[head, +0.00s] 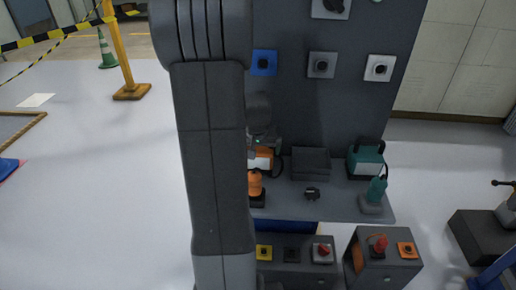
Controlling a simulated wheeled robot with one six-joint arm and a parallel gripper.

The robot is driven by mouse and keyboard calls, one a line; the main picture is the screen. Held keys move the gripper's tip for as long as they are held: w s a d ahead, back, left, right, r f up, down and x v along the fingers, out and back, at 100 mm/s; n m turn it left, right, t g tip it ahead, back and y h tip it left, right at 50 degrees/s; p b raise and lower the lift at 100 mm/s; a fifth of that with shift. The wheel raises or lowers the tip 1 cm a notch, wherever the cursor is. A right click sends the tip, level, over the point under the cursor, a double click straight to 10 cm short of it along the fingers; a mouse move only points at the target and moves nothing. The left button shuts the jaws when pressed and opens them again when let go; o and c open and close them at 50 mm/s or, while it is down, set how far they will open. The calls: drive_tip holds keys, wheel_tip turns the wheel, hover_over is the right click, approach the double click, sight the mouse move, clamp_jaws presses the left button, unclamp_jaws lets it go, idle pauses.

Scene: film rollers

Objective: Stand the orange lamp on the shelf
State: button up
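My gripper (263,143) is just right of my arm, low over the grey shelf (335,206) in front of the dark panel. Right below it is an orange and white boxy thing with a dark loop (262,160), which looks like the orange lamp. Its left part is hidden behind my arm, and its contact with the shelf is unclear. My gripper's fingers cannot be made out, so its hold on the lamp cannot be told. A smaller orange piece on a dark base (255,184) stands in front of it, partly hidden by my arm.
The shelf also bears a dark box (310,163), a teal lamp-like box (367,163), a small black item (312,193) and a teal piece on a grey base (376,193). Control boxes (380,262) stand below. Knobs (322,65) line the panel.

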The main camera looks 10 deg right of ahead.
drive_tip(key=shift+r, duration=0.5)
drive_tip(key=p+v, duration=0.1)
drive_tip(key=v, duration=1)
drive_tip(key=shift+s, duration=0.25)
drive_tip(key=b+x, duration=0.1)
drive_tip(key=x, duration=1.1)
drive_tip(key=shift+w+r, duration=0.1)
drive_tip(key=shift+r, duration=1.1)
drive_tip(key=shift+f, duration=0.1)
